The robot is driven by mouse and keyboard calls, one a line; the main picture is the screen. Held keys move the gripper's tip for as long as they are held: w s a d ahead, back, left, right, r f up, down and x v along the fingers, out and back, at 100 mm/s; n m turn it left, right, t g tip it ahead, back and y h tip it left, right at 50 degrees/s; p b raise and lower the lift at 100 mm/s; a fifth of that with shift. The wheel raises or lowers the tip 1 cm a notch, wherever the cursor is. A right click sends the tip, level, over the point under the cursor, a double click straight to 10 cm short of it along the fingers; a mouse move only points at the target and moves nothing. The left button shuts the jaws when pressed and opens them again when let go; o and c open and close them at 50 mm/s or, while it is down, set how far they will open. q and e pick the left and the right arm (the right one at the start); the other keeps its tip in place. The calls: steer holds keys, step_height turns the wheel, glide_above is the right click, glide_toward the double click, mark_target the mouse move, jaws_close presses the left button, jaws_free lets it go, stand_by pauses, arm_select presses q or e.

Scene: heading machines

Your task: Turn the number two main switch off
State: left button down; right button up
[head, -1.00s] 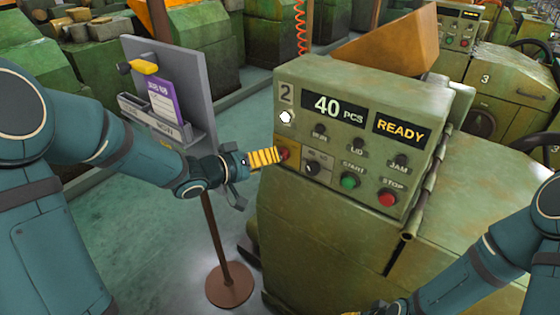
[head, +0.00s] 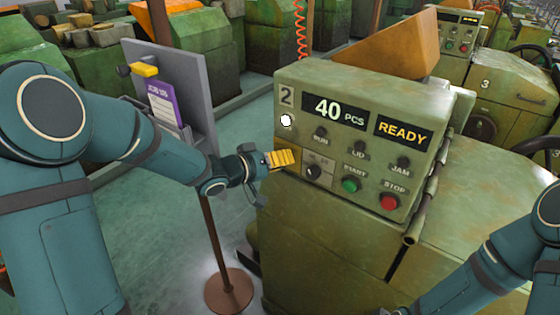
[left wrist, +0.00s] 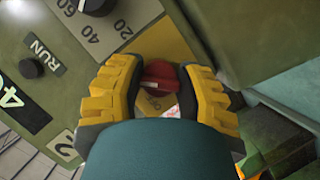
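The number two machine's control box (head: 345,170) carries a "2" plate, a "40 PCS" display and a "READY" display. Its red main switch knob (left wrist: 160,78) sits on a yellow plate (left wrist: 165,42) in the left wrist view. In the head view my fingers hide the knob. My left gripper (head: 284,158) is at the lower left corner of the box. In the left wrist view its yellow fingers (left wrist: 160,88) stand apart on either side of the knob, very close to it; I see no firm grip. The knob's lower part is partly hidden. My right gripper is out of view.
A grey dial (head: 312,171), a green start button (head: 350,185) and a red stop button (head: 389,202) are on the same panel. A grey stand board (head: 195,85) with a purple-topped card is behind my left arm. Machine three (head: 510,85) stands at the right.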

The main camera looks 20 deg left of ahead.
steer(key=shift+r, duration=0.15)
arm_select(q)
steer(key=shift+n+p, duration=0.3)
steer(key=shift+p, duration=0.35)
steer(key=n+h+p, duration=0.1)
steer(key=p, duration=0.2)
steer(key=n+h+p, duration=0.1)
steer(key=n+p, duration=0.1)
steer(key=p, duration=0.1)
steer(key=shift+r+n+t, duration=0.15)
steer(key=shift+n+t, duration=0.15)
steer(key=shift+n+h+p, duration=0.5)
steer(key=shift+n+p, duration=0.1)
steer(key=shift+n, duration=0.2)
steer(key=shift+n+t+p, duration=0.35)
steer(key=shift+n+t, duration=0.05)
steer(key=shift+n, duration=0.3)
steer(key=n+h, duration=0.1)
steer(key=n, duration=0.1)
steer(key=shift+n+t, duration=0.4)
steer(key=n+t, duration=0.1)
steer(key=n, duration=0.1)
steer(key=shift+n, duration=0.4)
steer(key=shift+n+t, duration=1)
steer(key=shift+n, duration=1.1)
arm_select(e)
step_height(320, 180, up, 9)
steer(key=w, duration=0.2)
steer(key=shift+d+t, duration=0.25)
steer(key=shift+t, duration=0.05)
